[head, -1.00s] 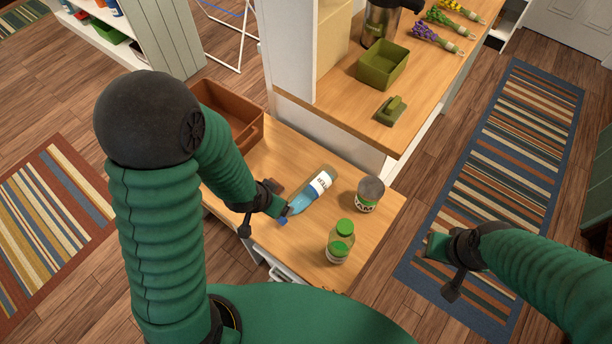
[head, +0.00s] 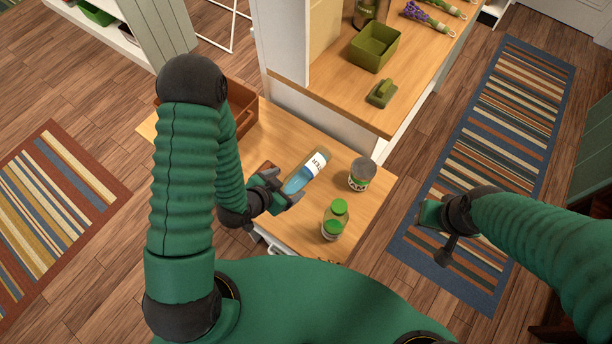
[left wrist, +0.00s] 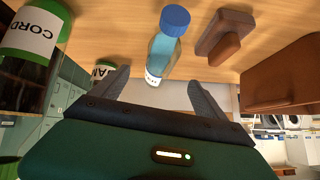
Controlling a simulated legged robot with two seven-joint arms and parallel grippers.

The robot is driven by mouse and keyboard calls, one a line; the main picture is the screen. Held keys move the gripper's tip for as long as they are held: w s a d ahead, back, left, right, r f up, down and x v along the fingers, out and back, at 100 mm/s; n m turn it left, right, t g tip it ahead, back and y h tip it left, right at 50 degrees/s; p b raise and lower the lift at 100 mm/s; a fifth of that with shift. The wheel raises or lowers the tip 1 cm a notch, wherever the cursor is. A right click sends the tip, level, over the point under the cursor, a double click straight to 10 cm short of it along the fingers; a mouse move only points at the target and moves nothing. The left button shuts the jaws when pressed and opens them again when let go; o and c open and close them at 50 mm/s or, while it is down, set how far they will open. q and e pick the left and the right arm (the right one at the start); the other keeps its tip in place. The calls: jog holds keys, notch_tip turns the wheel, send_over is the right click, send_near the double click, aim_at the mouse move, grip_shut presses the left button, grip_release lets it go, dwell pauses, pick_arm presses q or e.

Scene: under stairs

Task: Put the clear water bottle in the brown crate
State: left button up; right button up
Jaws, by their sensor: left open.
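The clear water bottle (head: 303,175) with blue liquid and a white label lies on the low wooden table, its blue cap toward my left gripper. In the left wrist view the bottle (left wrist: 164,48) sits ahead of and between the two spread fingers. My left gripper (head: 285,193) is open at the bottle's cap end; whether it touches the bottle I cannot tell. The brown crate (head: 243,112) stands at the table's back left, partly hidden behind my left arm; it also shows in the left wrist view (left wrist: 285,78). My right gripper (head: 432,215) is over the striped rug, its jaw state unclear.
A brown block-like object (left wrist: 226,36) lies beside the bottle. A higher counter (head: 340,95) with a green bin (head: 375,48) rises behind the table.

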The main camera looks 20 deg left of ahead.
aim_at(304, 172)
pick_arm(q)
jog(key=b+x, duration=0.3)
jog(key=x, duration=0.1)
jog(key=shift+s+f, duration=0.15)
jog(key=shift+f, duration=0.1)
jog(key=shift+w+d+f, duration=0.2)
jog(key=shift+w+f, duration=0.1)
jog(key=shift+w, duration=0.25)
jog(key=shift+w+d+f, duration=0.15)
jog(key=shift+w+f, duration=0.2)
jog(key=shift+w, duration=0.15)
jog(key=x, duration=0.6)
jog(key=shift+w+r+p, duration=0.2)
jog(key=shift+w+p, duration=0.05)
jog(key=shift+p, duration=0.15)
jog(key=c, duration=1.8)
jog(key=shift+r, duration=0.1)
pick_arm(e)
jog(key=x, duration=0.2)
jog(key=s+x, duration=0.1)
jog(key=x, duration=0.1)
jog(key=shift+w, duration=0.1)
pick_arm(q)
jog(key=shift+r, duration=0.1)
